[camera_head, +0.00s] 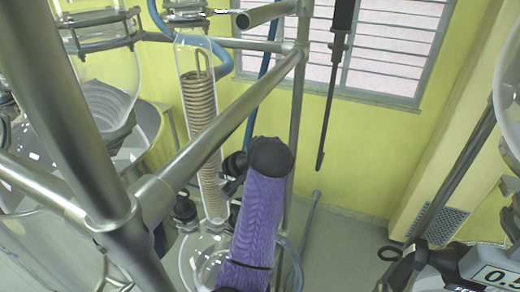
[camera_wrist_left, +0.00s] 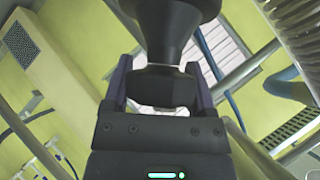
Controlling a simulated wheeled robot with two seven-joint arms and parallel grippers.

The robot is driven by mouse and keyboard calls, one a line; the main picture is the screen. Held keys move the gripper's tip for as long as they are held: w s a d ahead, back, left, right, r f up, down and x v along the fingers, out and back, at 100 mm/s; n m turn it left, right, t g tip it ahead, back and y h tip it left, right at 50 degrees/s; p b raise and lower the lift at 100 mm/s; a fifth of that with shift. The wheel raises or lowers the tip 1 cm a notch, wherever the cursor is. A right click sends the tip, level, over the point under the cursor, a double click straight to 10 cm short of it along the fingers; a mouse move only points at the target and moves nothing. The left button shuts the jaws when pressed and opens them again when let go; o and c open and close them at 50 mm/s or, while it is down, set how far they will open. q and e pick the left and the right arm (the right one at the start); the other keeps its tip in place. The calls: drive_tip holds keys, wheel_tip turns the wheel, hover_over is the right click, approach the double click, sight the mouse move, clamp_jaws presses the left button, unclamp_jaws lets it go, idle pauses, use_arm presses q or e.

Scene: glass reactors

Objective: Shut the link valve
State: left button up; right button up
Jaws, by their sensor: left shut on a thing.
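The link valve's black handle (camera_wrist_left: 165,85) sits between the two fingers of my left gripper (camera_wrist_left: 157,80) in the left wrist view. The gripper is shut on it, and a wider black part rises beyond it at the top of that picture. In the head view, my purple arm crosses the lower middle and covers the gripper, so the grip itself is hidden there. A black fitting (camera_head: 235,165) shows just left of the arm, beside the glass column; I cannot tell whether it belongs to the link valve.
Metal frame tubes (camera_head: 215,130) cross in front on the left and middle. A glass column (camera_head: 198,90) with a coil stands behind them, close to my arm. A glass vessel (camera_head: 110,105) is at the left.

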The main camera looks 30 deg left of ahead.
use_arm(q)
drive_tip(key=shift+m+h, duration=0.5)
drive_tip(key=shift+m, duration=0.1)
drive_tip(key=shift+g, duration=0.3)
drive_tip(key=o, duration=1.2)
drive_tip(key=shift+d, duration=0.1)
drive_tip(key=shift+c, duration=0.2)
drive_tip(key=b+v, duration=0.1)
drive_tip(key=v, duration=0.8)
drive_tip(key=shift+s+r+b, duration=0.3)
drive_tip(key=shift+s, duration=0.05)
